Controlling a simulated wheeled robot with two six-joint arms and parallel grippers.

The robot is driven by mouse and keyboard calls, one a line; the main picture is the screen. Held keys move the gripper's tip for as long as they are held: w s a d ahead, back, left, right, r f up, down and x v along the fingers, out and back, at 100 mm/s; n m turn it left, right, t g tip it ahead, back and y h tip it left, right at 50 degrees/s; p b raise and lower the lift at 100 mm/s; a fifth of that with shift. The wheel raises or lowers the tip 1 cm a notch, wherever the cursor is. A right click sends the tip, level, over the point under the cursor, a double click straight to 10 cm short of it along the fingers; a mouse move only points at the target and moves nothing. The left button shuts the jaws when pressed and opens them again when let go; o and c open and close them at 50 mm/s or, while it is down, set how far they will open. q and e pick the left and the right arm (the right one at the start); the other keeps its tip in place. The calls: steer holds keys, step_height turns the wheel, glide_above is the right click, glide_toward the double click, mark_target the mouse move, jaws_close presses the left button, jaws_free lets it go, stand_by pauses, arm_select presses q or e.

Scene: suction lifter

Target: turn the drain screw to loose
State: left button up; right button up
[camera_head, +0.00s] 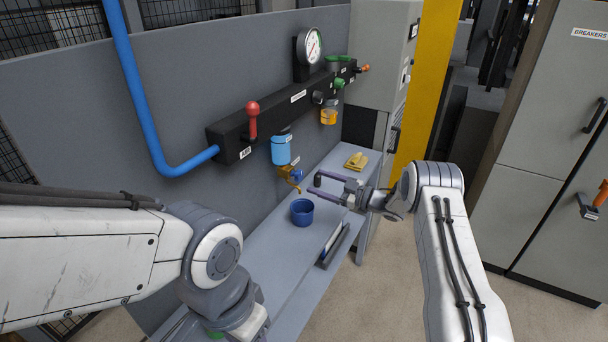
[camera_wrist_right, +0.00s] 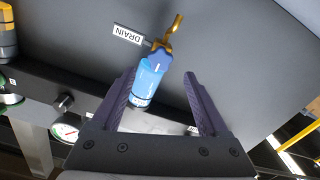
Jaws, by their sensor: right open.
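The drain screw is a small blue knob (camera_head: 297,176) on a brass fitting with a downturned spout (camera_head: 296,188), below the blue filter bowl (camera_head: 281,149). The knob appears untouched.
A blue cup (camera_head: 302,212) stands on the grey bench (camera_head: 262,267) under the spout. A tray (camera_head: 333,246) and a yellow item (camera_head: 356,161) lie on the bench. Above are a black manifold (camera_head: 285,104), a red lever (camera_head: 252,117) and a gauge (camera_head: 309,46).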

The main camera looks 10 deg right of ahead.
mark_target(301, 179)
steer(key=p+x, duration=0.1)
steer(key=x, duration=0.5)
jaws_close()
steer(key=shift+f+n+b, duration=0.15)
steer(key=shift+n+b, duration=0.25)
steer(key=shift+b, duration=0.2)
steer(key=n+b, duration=0.4)
steer(key=b, duration=0.3)
steer(key=n+b, duration=0.4)
steer(key=b, duration=0.4)
steer(key=n+b, duration=0.5)
steer(key=b, duration=0.2)
steer(key=shift+f, duration=0.35)
steer(key=n+b, duration=1.2)
steer(key=b, duration=0.4)
steer(key=shift+n+b, duration=0.3)
steer(key=shift+b, duration=0.05)
steer(key=n+b, duration=0.3)
steer(key=n, duration=0.1)
steer(key=shift+r, duration=0.1)
steer(key=shift+w+r+n+b, duration=0.15)
steer(key=shift+n+b, duration=0.95)
steer(key=shift+n, duration=1.4)
